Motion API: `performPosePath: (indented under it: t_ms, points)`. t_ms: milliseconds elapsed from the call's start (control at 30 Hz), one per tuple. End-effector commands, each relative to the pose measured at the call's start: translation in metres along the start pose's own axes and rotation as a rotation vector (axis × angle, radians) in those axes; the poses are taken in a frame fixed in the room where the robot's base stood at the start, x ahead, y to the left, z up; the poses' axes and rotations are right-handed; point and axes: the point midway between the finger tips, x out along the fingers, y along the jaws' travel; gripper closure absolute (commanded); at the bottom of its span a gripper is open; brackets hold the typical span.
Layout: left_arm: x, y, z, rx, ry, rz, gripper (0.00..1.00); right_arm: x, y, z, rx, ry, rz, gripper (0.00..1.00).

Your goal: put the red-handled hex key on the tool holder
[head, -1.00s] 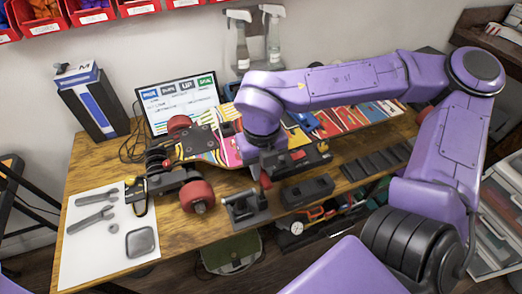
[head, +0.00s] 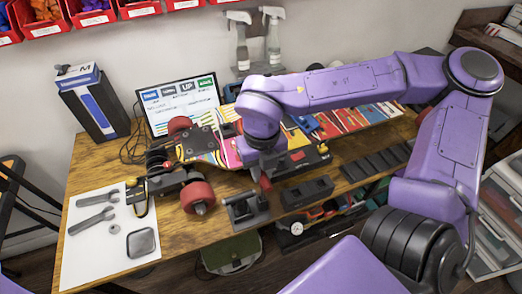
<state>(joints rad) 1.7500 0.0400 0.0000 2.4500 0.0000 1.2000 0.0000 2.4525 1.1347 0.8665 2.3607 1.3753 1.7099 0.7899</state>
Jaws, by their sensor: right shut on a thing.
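My right gripper (head: 264,170) points down over the table's front part, largely hidden behind my purple wrist. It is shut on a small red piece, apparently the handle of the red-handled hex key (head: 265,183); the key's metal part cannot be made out. A black block with recesses (head: 307,192), possibly the tool holder, sits just right of the red handle at the table's front edge. A black stand (head: 245,209) sits just left of and below the handle. I cannot tell whether the key touches either. My left gripper is not in view.
A skateboard (head: 200,150) with red wheels lies behind and left of the gripper. A white sheet (head: 85,262) with wrenches covers the left front. A black slotted rack (head: 375,165) is at right. A monitor (head: 180,103) and spray bottles (head: 273,45) stand behind.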

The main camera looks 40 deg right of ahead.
Motion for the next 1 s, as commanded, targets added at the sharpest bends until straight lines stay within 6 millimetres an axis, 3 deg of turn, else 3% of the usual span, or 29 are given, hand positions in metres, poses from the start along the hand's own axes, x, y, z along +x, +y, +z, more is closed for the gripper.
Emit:
performPosePath:
  t_ms: [367, 400, 467, 500, 667, 733, 1000]
  points:
    - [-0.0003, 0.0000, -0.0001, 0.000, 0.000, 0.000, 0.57, 0.0012, 0.0001, 0.0000, -0.001, 0.000, 0.000, 1.00]
    - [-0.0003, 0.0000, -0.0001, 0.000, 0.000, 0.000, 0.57, 0.0012, 0.0001, 0.0000, -0.001, 0.000, 0.000, 0.73]
    - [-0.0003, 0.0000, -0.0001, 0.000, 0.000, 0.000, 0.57, 0.0012, 0.0001, 0.0000, -0.001, -0.001, 0.000, 0.54]
    - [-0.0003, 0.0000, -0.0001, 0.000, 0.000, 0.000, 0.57, 0.0012, 0.0001, 0.0000, -0.001, -0.001, 0.000, 0.50]
    - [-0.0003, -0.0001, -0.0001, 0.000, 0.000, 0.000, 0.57, 0.0012, 0.0001, 0.0000, -0.001, -0.001, 0.000, 0.50]
    - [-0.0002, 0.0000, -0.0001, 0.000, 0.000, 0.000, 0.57, 0.0013, 0.0001, 0.0000, -0.001, 0.000, 0.000, 0.62]
    - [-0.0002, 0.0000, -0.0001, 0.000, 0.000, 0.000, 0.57, 0.0013, 0.0001, 0.0000, -0.001, 0.000, 0.000, 0.62]
